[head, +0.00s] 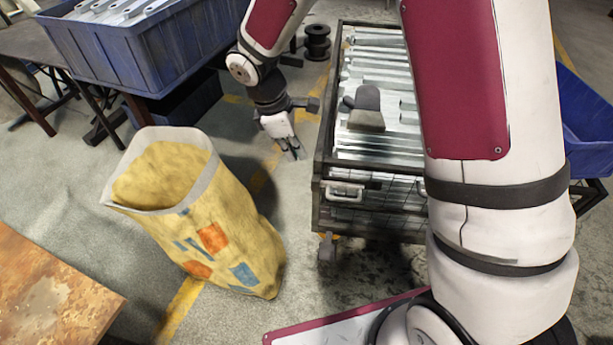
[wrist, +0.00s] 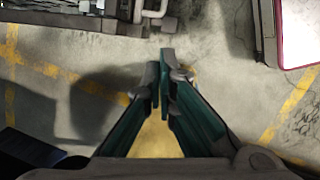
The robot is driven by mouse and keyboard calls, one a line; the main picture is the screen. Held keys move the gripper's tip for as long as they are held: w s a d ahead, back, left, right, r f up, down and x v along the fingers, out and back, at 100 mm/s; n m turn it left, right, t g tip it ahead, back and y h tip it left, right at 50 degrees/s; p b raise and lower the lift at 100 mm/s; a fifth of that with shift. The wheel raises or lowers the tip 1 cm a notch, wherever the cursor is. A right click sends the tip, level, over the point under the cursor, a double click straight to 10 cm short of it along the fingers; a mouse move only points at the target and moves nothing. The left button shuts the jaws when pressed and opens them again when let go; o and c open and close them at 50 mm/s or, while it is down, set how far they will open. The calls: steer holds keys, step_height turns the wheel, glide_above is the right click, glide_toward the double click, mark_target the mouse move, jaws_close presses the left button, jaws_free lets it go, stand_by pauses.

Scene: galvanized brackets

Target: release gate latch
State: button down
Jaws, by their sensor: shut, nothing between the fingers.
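A dark metal cage crate (head: 318,165) full of long galvanized brackets stands in the middle of the head view. A pale looped latch handle (head: 347,190) is on its near side, toward the left corner. My gripper (head: 292,152) is shut and empty, left of the crate and apart from the latch, pointing down. In the wrist view the shut fingertips (wrist: 164,60) are over bare floor. A pale looped part, seemingly the latch (wrist: 154,10), shows at the top edge, cut off by the frame. The rest of the crate's side is mostly out of that view.
A tall yellow sack (head: 225,215) stands just left of my gripper; part of it shows below the fingers. A grey object (head: 366,108) lies on the brackets. A blue bin (head: 150,55) is at back left, a dark spool (head: 317,42) behind.

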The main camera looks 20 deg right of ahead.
step_height(320, 180, down, 6)
steer(key=a+n+b, duration=0.1)
steer(key=shift+w+a+f, duration=0.25)
steer(key=shift+w+a, duration=0.1)
steer(key=shift+w, duration=0.1)
steer(key=d+f+b, duration=0.2)
steer(key=f, duration=0.1)
steer(key=d+f+b, duration=0.2)
steer(key=f, duration=0.2)
steer(key=s+d+f+b, duration=0.1)
steer(key=d+f+b, duration=0.1)
steer(key=f, duration=0.1)
steer(key=shift+d+f, duration=0.25)
steer(key=shift+f, duration=0.05)
